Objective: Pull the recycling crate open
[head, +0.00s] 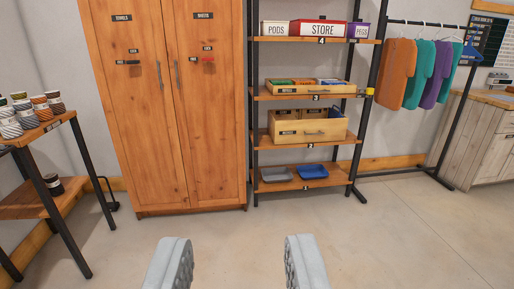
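A wooden crate (292,131) with a dark bar handle on its front sits on the shelf board marked 2 of the rack. It holds divided sections with small labels, and something blue shows at its right end. The labels are too small to read, so I cannot confirm that it is the recycling crate. It looks pushed back onto the board. My gripper (237,240) is open and empty, low in the near foreground. Its two grey fingers are wide apart, well short of the rack, with bare floor between.
A tall wooden cabinet (166,100) stands left of the rack. A shallow wooden tray (310,88) sits on board 3, and grey and blue trays lie on board 1. A table with cups (40,135) is at left, a clothes rail (425,22) at right. The middle floor is clear.

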